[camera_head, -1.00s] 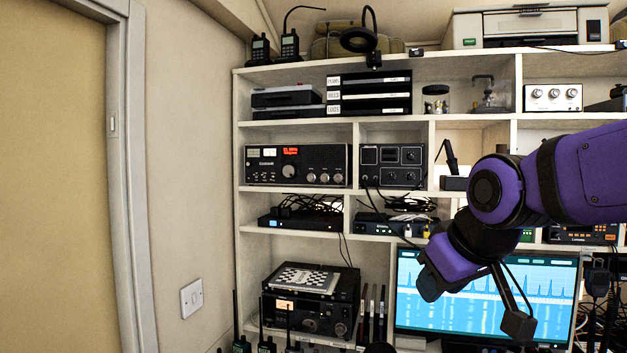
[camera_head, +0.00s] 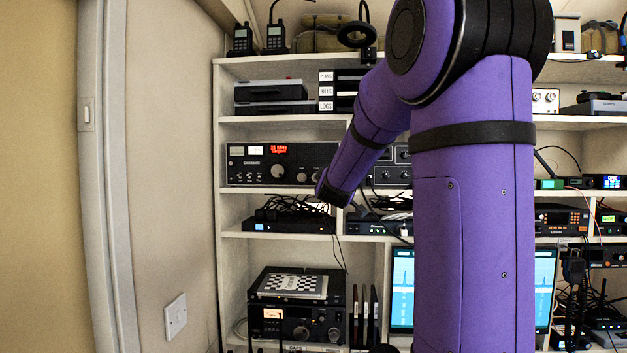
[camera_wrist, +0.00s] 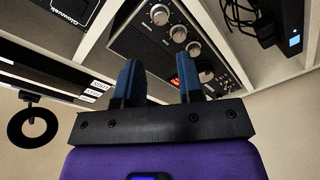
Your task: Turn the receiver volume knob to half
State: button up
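The receiver (camera_head: 250,170) is a black radio with a red display, a row of silver knobs and a larger tuning knob, in the upper left cubby. In the wrist view the receiver (camera_wrist: 140,42) appears turned over, with several silver knobs (camera_wrist: 178,33) beyond my fingers. I cannot read which knob is volume. My gripper (camera_wrist: 159,75) has two blue fingers, apart with nothing between them. The right finger overlaps the red display in the picture; I see no contact with a knob. In the head view my wrist covers the receiver's right end, and my fingers cannot be made out.
A black box with cables (camera_head: 290,222) sits in the cubby below. White shelf edges (camera_head: 270,190) border the receiver. Labelled black trays (camera_head: 340,92) and a ring lamp (camera_head: 356,35) are above. My arm hides much of the middle shelves and part of the monitor (camera_head: 402,290).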

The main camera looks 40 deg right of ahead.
jog(key=x, duration=1)
jog(key=shift+w+f, duration=0.1)
grip_shut()
